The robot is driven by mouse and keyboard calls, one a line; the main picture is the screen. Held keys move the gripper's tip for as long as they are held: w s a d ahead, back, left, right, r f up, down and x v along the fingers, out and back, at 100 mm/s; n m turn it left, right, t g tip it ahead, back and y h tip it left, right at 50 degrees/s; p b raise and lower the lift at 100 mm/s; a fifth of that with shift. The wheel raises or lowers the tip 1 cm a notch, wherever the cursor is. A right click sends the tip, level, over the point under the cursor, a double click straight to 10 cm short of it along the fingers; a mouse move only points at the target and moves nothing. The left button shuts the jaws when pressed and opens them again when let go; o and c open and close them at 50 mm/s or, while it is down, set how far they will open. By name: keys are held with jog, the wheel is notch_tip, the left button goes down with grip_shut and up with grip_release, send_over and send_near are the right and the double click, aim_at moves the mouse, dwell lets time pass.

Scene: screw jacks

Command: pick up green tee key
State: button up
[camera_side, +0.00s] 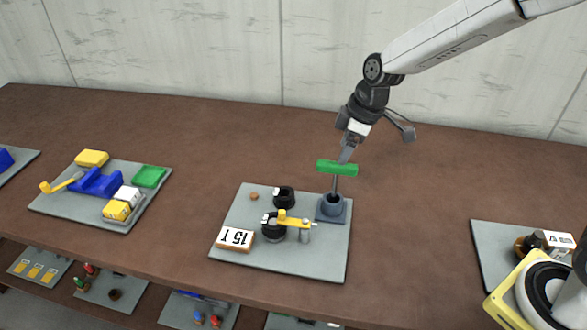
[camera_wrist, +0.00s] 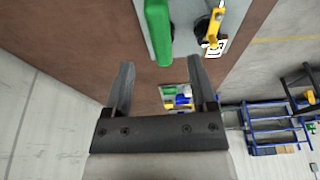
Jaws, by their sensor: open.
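The green tee key (camera_side: 337,168) stands upright in a blue-grey socket block (camera_side: 331,208) on the middle grey plate (camera_side: 285,262). Its green bar lies level on top of a thin grey shaft. My gripper (camera_side: 346,156) is just above the green bar in the side view, and the gap between them is hard to judge. In the wrist view my gripper (camera_wrist: 160,75) has its two fingers apart with nothing between them. The green bar (camera_wrist: 158,28) shows beyond the fingertips, in line with the space between them.
On the same plate are a yellow lever (camera_side: 290,220), black round parts (camera_side: 284,196) and a "15 T" block (camera_side: 235,238). Another plate with blue, yellow and green parts (camera_side: 95,182) lies left. A third plate (camera_side: 490,250) lies right. Bare brown table separates them.

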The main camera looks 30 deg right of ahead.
aim_at(334, 171)
jog(key=shift+x, duration=1.1)
jog(key=shift+x, duration=2.6)
jog(key=shift+s, duration=0.1)
grip_shut()
